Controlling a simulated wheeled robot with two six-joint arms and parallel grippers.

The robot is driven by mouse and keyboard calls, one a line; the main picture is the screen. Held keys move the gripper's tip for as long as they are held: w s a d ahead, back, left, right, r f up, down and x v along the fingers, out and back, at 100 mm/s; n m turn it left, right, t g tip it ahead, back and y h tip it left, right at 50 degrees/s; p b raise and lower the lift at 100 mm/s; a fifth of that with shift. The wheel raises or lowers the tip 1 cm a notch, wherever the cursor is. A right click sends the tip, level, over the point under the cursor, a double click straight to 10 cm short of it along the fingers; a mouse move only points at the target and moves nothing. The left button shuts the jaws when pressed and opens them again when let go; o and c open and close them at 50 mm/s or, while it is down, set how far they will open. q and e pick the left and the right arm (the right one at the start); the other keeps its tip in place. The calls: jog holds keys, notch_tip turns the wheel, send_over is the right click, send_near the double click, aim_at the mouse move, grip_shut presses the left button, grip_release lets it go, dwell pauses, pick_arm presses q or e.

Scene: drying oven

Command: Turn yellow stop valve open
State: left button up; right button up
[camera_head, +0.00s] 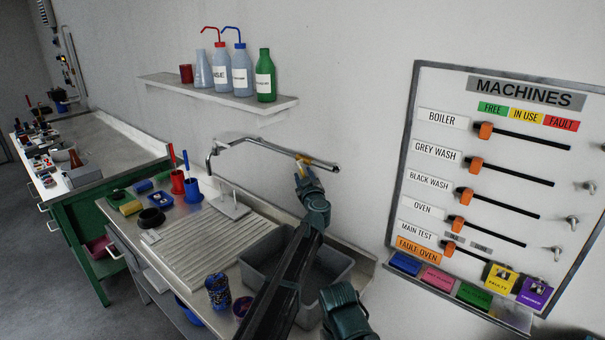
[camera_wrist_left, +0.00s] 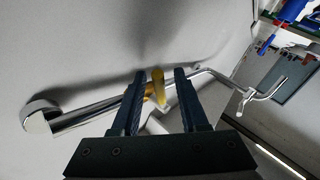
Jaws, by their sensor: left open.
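The yellow stop valve handle (camera_head: 304,160) sits on a chrome pipe (camera_head: 270,145) that runs along the wall above the sink. My left gripper (camera_head: 301,171) is at the valve, its fingers pointing up toward the wall. In the left wrist view, the yellow handle (camera_wrist_left: 158,86) shows between the two dark fingers of my left gripper (camera_wrist_left: 159,74), with a gap on each side. The left gripper is open and holds nothing. The valve's base is partly hidden by the fingers in the head view. My right gripper does not show.
A grey sink basin (camera_head: 335,263) and a ribbed drainboard (camera_head: 205,243) lie below the pipe. A shelf (camera_head: 222,96) with bottles hangs above left. A machines board (camera_head: 500,120) is on the wall at right. The wall close behind the pipe limits room.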

pick_arm(q)
jog(key=shift+x, duration=1.2)
grip_shut()
dwell(0.6)
